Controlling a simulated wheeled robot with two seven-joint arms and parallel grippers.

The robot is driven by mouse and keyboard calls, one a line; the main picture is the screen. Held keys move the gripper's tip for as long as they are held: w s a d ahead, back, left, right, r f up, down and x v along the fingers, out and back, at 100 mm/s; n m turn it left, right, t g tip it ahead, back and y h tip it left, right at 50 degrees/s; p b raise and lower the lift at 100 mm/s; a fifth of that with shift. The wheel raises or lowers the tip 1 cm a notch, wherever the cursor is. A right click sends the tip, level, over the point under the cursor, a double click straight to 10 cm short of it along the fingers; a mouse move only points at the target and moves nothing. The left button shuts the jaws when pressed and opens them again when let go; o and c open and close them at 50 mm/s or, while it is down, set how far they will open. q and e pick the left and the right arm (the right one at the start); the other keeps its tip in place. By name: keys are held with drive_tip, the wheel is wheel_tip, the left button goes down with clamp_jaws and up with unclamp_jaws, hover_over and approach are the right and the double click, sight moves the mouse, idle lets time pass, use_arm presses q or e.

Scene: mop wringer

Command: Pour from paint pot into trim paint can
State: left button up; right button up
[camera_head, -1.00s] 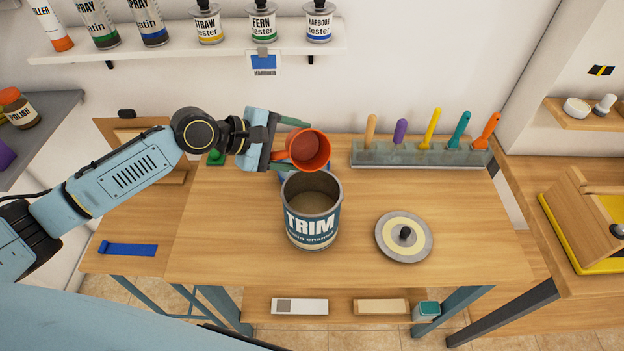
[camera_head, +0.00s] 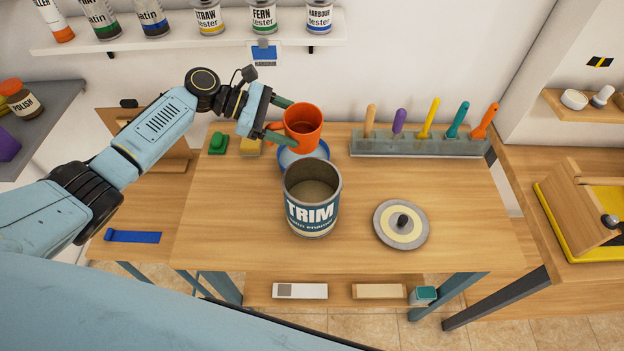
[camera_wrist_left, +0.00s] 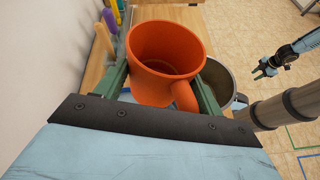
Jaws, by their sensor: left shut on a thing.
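The orange paint pot (camera_head: 306,142) is a mug-like vessel, held nearly upright above the back of the bench, behind the trim paint can. My left gripper (camera_head: 294,124) is shut on it, one finger on each side. In the left wrist view the pot (camera_wrist_left: 165,55) shows from above, its handle toward the wrist; no paint is visible inside. The trim paint can (camera_head: 312,214) stands upright and open on the bench, pale inside. Its rim (camera_wrist_left: 238,101) is partly hidden behind the pot in the wrist view. My right gripper (camera_wrist_left: 266,68) is empty and looks open, far off.
A blue-rimmed dish (camera_head: 285,165) lies below the pot. A round lid (camera_head: 402,224) lies right of the can. A rack (camera_head: 420,147) of several coloured-handled tools stands at the back. Green and yellow blocks (camera_head: 218,144) sit back left. The bench front is clear.

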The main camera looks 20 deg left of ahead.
sight(289, 110)
use_arm(q)
drive_tip(key=shift+w+a+f+n+g+h+b, duration=0.35)
drive_tip(key=shift+w+f+n+b, duration=0.25)
drive_tip(key=shift+b, duration=0.25)
drive_tip(key=shift+w+r, duration=0.1)
drive_tip(key=shift+w, duration=0.05)
wheel_tip(289, 110, up, 4)
drive_tip(key=p, duration=0.4)
drive_tip(key=shift+a, duration=0.1)
